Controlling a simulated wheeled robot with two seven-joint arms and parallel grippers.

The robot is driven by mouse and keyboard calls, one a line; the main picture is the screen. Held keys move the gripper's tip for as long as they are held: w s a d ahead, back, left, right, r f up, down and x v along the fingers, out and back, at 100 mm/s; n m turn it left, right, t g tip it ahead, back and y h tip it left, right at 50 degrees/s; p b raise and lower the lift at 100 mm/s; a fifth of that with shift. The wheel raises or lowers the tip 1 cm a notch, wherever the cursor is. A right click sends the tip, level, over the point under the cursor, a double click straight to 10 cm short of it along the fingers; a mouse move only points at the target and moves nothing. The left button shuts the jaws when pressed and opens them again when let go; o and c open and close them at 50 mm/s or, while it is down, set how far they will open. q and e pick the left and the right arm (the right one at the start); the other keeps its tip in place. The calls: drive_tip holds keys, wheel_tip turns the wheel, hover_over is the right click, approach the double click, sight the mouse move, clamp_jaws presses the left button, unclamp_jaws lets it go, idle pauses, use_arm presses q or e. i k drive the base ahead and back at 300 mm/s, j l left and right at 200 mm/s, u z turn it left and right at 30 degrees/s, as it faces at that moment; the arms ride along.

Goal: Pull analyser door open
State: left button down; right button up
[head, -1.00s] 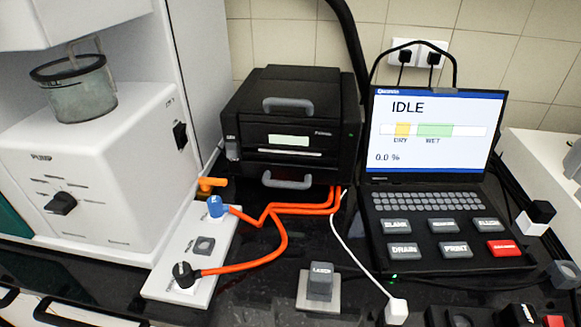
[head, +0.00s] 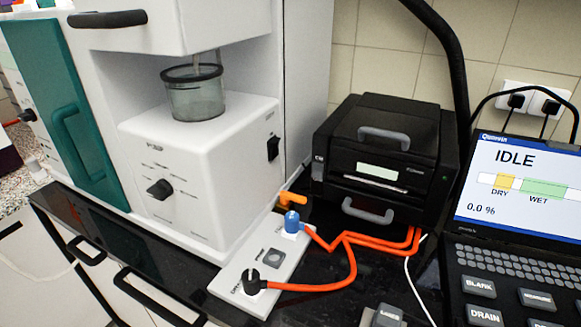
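The analyser (head: 205,130) is a large white machine at the left of the head view. Its front carries a teal door (head: 75,115) with a teal bar handle (head: 72,140); the door looks shut. In the open bay to the right of the door, a clear cup with a dark rim (head: 194,92) sits above a white block with a black knob (head: 160,189). Neither of my grippers shows in the view.
A black printer (head: 385,160) and a laptop showing IDLE (head: 525,185) stand to the right. A white panel (head: 268,262) with orange cables lies in front of the analyser. Black handles (head: 150,300) sit on the cabinet front below the dark counter.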

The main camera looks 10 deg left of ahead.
sight(38, 47)
drive_tip(key=u, duration=1.6)
